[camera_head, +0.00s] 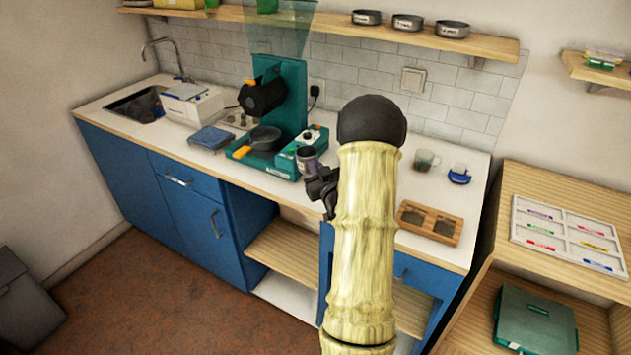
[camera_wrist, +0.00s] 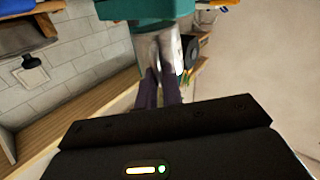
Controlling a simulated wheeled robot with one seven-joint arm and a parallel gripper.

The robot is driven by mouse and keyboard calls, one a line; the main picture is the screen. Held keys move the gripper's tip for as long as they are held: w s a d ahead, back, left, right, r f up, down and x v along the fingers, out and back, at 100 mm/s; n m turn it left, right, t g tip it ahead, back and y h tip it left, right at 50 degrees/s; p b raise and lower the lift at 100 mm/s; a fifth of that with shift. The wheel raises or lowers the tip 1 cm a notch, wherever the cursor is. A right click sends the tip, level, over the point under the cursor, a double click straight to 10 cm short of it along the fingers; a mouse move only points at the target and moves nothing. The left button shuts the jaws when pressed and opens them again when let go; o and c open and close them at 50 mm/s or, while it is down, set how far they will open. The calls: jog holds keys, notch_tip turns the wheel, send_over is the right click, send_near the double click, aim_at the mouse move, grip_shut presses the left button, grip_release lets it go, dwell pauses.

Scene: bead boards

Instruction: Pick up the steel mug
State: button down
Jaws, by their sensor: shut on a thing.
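The steel mug (camera_head: 306,154) is a small grey metal cup with a dark inside, beside the teal machine in the head view. In the wrist view the mug (camera_wrist: 156,46) shows as a shiny grey surface at the fingertips. My gripper (camera_head: 316,172) comes at it from the right and front, with dark purplish fingers. In the wrist view the gripper (camera_wrist: 160,74) is shut on the mug. My arm and the fingers hide part of the mug, and I cannot tell whether its base touches the counter.
The teal machine (camera_head: 291,108) with a black pan (camera_head: 265,137) stands close on the left. A glass mug (camera_head: 426,160), a blue item (camera_head: 459,174) and a wooden tray (camera_head: 410,216) are right of my arm. A shelf (camera_head: 330,25) runs above the counter.

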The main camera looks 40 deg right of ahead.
jog(key=shift+r, duration=0.85)
